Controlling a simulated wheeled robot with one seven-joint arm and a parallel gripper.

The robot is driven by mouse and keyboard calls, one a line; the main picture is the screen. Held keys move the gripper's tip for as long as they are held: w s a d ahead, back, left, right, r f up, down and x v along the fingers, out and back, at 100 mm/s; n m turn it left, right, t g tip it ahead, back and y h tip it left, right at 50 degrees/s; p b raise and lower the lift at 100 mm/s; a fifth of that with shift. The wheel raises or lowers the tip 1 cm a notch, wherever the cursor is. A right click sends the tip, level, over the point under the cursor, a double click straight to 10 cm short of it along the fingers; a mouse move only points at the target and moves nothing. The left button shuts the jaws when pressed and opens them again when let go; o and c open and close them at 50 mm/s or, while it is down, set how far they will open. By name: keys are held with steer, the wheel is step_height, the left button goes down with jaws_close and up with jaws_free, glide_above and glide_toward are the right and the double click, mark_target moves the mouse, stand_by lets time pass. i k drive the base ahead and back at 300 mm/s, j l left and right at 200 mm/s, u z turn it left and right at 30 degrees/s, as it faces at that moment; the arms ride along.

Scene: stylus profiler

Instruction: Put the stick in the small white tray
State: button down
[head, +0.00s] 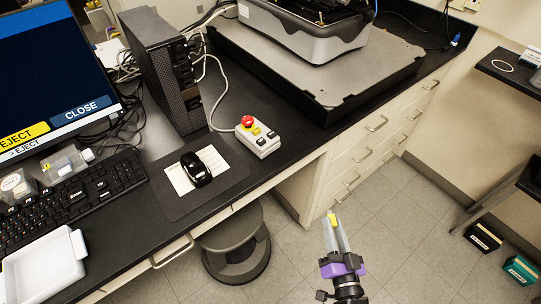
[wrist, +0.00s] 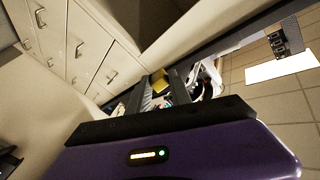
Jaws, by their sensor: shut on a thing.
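The small white tray (head: 42,272) lies on the black desk at the lower left of the head view, in front of the keyboard. Its visible inside looks empty. My gripper (head: 335,232), with a purple body, is over the floor to the right of the desk front, far from the tray. It is shut on a small yellow piece (head: 332,219), which I take for the stick. In the wrist view the yellow piece (wrist: 160,82) shows between the dark fingers (wrist: 160,92). Most of the stick is hidden by the fingers.
The desk holds a monitor (head: 50,75), a keyboard (head: 85,190), a mouse (head: 196,169) on a pad, a control box with a red button (head: 257,137), a computer tower (head: 162,70) and the profiler (head: 305,35). A round stool (head: 237,245) stands below. Floor around my gripper is clear.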

mark_target(41, 280)
steer(key=i+l+u, duration=0.15)
steer(key=u, duration=1)
